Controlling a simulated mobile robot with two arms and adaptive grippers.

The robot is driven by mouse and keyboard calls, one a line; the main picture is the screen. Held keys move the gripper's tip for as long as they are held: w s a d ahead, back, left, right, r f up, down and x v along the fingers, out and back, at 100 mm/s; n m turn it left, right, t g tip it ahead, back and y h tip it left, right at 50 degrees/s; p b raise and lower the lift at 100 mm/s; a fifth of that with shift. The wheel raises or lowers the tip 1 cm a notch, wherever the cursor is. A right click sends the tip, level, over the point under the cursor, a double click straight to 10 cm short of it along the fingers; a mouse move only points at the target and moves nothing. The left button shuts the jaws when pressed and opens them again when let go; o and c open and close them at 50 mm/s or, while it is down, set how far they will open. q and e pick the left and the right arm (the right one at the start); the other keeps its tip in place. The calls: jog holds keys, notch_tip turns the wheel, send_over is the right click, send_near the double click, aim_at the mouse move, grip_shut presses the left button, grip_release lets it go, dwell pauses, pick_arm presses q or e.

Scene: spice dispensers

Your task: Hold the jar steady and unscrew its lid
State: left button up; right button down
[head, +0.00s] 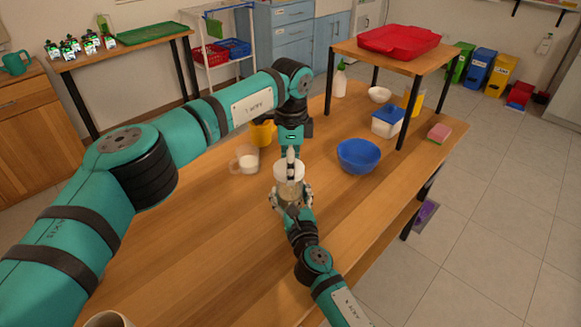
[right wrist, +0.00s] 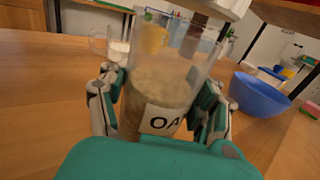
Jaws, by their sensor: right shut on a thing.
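A clear jar (head: 290,190) of beige contents stands upright over the wooden table. In the right wrist view the jar (right wrist: 158,95) shows a white label reading "OA". My right gripper (head: 290,203) is shut around the jar's body, one finger on each side. The white lid (head: 283,171) is at the top of the jar in the head view; I cannot tell whether it is still seated. My left gripper (head: 291,160) points down at the lid from above. Its fingers are seen edge-on, so whether they are closed is unclear.
A glass mug (head: 244,160) with white contents and a yellow cup (head: 262,133) stand left of the jar. A blue bowl (head: 359,156) stands to the right. A raised shelf with a red tray (head: 398,40) is at the back right. The table's left front is mostly clear.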

pick_arm(q)
jog(key=shift+r, duration=0.5)
jog(key=shift+r, duration=2)
pick_arm(e)
jog(key=shift+c, duration=0.7)
grip_release()
